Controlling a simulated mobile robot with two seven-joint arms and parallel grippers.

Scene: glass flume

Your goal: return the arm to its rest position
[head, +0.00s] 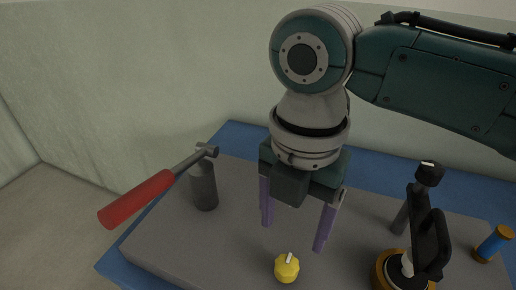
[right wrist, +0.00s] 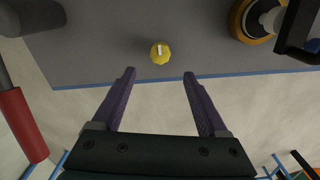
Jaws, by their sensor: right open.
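My right gripper (head: 294,236) hangs from the dark green arm over the grey board, its two purple fingers apart and nothing between them. In the right wrist view its fingers (right wrist: 158,72) also show spread and empty. A yellow knob (head: 286,267) with a white mark on top sits on the board, just in front of the fingers. It also shows in the right wrist view (right wrist: 160,53), beyond the fingertips and apart from them. My left gripper is in neither view.
A black-handled device with an orange base (head: 386,274) stands at right, near a blue and orange cylinder (head: 493,243). The grey board (head: 160,258) lies on a blue-edged surface (head: 238,133) by pale walls.

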